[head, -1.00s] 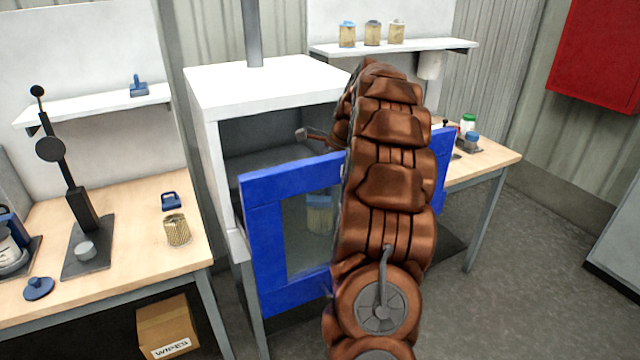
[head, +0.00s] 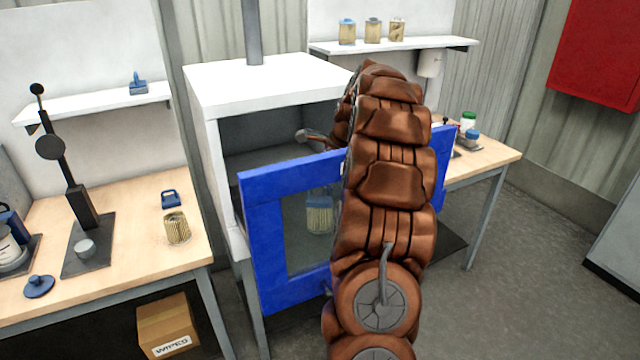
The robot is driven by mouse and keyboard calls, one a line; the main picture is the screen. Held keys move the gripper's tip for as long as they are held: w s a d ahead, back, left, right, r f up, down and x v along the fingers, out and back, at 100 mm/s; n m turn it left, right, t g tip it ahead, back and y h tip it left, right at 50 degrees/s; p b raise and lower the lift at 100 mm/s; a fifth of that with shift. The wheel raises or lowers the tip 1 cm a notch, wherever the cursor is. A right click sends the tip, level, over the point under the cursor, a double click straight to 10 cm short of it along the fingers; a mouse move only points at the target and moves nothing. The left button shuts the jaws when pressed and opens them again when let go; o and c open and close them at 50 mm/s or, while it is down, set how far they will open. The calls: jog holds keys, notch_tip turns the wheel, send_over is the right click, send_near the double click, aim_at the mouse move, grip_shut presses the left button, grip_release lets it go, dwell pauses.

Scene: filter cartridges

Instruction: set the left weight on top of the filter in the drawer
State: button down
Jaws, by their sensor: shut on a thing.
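A pale pleated filter (head: 320,218) with a blue top shows through the clear pane of the blue-framed drawer front (head: 262,250). The drawer front stands out from the white cabinet (head: 265,88). A blue weight-like block with a handle (head: 138,85) sits on the left wall shelf. Another blue handled block (head: 171,199) lies on the left bench; I cannot tell which is the left weight. My copper arm reaches over the drawer front and covers its right part. My gripper's fingertips, and anything between them, are hidden behind the arm.
A pleated filter (head: 177,228), a black stand (head: 82,208) and a blue round lid-like piece (head: 39,287) are on the left bench. Several filters stand on the back shelf (head: 393,47). A green-capped jar (head: 468,121) is on the right bench.

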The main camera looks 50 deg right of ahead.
jog(key=c, duration=1.2)
grip_release()
jog(key=shift+f, duration=0.1)
jog(key=shift+v, duration=6)
